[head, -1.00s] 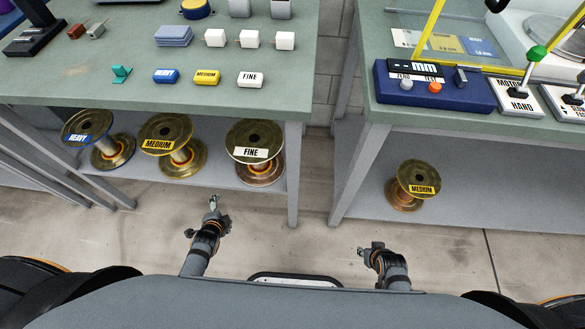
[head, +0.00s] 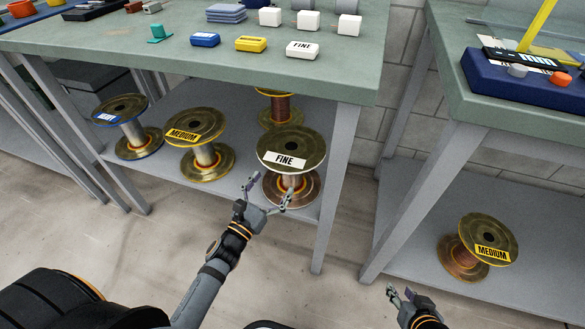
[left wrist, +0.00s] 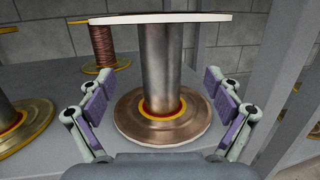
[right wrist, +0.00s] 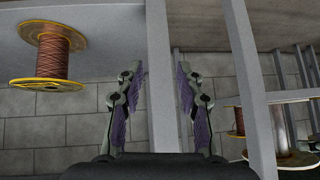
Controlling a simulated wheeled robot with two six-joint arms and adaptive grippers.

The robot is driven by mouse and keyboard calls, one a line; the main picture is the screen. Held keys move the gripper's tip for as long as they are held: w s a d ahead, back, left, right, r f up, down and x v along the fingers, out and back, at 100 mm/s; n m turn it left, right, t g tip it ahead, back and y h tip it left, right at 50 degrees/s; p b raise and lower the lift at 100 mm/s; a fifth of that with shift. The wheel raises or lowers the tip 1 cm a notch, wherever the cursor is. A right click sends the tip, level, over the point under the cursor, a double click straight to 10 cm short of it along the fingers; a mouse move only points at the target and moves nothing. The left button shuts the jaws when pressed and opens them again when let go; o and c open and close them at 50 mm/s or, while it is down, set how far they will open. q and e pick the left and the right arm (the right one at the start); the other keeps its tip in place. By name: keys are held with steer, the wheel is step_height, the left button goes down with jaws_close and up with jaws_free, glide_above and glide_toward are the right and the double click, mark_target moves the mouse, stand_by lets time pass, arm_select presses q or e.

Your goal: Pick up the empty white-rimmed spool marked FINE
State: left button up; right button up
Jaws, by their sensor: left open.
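The FINE spool (head: 292,146) stands upright near the right end of the left bench's lower shelf, its label on the top flange. In the left wrist view its bare metal core (left wrist: 158,65) shows no wire, and its rims are white. My left gripper (head: 270,191) is open in front of it. In the left wrist view the open fingers (left wrist: 158,88) point toward the core, one each side, apart from it. My right gripper (head: 400,293) is open and empty, low near the right bench; its fingers (right wrist: 158,75) also show in the right wrist view.
The MEDIUM spool (head: 200,138) and blue-rimmed HEAVY spool (head: 124,118) stand left on the same shelf. A copper-wound spool (head: 280,110) stands behind. Another MEDIUM spool (head: 475,246) sits on the right shelf. A bench leg (head: 333,190) stands right of the FINE spool; the benchtop (head: 200,65) overhangs.

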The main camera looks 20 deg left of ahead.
arm_select(q)
steer(key=p+x, duration=0.2)
steer(key=x, duration=0.8)
steer(key=shift+w+d+r, duration=0.15)
steer(key=shift+w+r, duration=0.05)
arm_select(e)
steer(key=s+f+g, duration=0.2)
steer(key=s+g, duration=0.2)
steer(key=s, duration=0.2)
steer(key=shift+s, duration=0.15)
arm_select(q)
steer(key=shift+c, duration=0.4)
arm_select(e)
steer(key=shift+f, duration=0.1)
arm_select(q)
steer(key=c, duration=1.7)
steer(key=shift+r+p, duration=0.15)
steer(key=shift+p, duration=0.15)
jaws_close()
